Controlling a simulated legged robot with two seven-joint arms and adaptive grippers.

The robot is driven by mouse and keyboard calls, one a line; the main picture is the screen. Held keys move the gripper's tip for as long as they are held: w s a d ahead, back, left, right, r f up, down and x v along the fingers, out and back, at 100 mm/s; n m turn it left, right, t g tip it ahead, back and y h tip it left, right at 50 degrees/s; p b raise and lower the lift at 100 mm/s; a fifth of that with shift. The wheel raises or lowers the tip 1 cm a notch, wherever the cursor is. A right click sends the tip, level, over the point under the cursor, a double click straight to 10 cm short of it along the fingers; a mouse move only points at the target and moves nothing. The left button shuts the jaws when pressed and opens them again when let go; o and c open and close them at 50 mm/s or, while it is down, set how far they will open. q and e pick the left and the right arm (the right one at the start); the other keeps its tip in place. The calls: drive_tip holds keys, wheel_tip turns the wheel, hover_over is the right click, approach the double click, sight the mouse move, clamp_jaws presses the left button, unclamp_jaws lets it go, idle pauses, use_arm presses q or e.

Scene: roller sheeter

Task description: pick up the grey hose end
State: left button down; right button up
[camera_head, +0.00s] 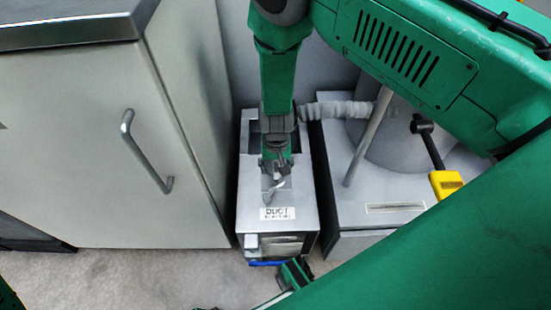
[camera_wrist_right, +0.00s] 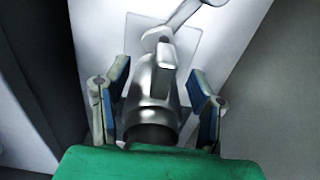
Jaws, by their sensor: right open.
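The grey corrugated hose (camera_head: 335,109) runs left from the right-hand machine to behind my right wrist. Its end is hidden there in the head view. My right gripper (camera_head: 276,163) points down over the grey box labelled DUCT (camera_head: 304,205). In the right wrist view my right gripper (camera_wrist_right: 155,105) is open, with blue-padded fingers on either side of a metal fitting (camera_wrist_right: 152,85) with a dark round band. I cannot tell whether this fitting belongs to the hose end. A green and black part (camera_head: 295,272) at the box's front foot seems to be my left gripper, its jaws unclear.
A pale cabinet (camera_head: 70,140) with a bar handle (camera_head: 145,152) stands close on the left. Bare floor (camera_head: 120,275) shows at the lower left.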

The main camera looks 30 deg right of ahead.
sight(276, 163)
clamp_jaws()
drive_tip(key=shift+w, duration=0.1)
drive_tip(key=shift+r, duration=0.2)
wheel_tip(276, 163, up, 9)
drive_tip(key=p, duration=0.4)
drive_tip(key=shift+f, duration=0.2)
drive_tip(key=shift+r+p, duration=0.3)
drive_tip(key=shift+r, duration=0.25)
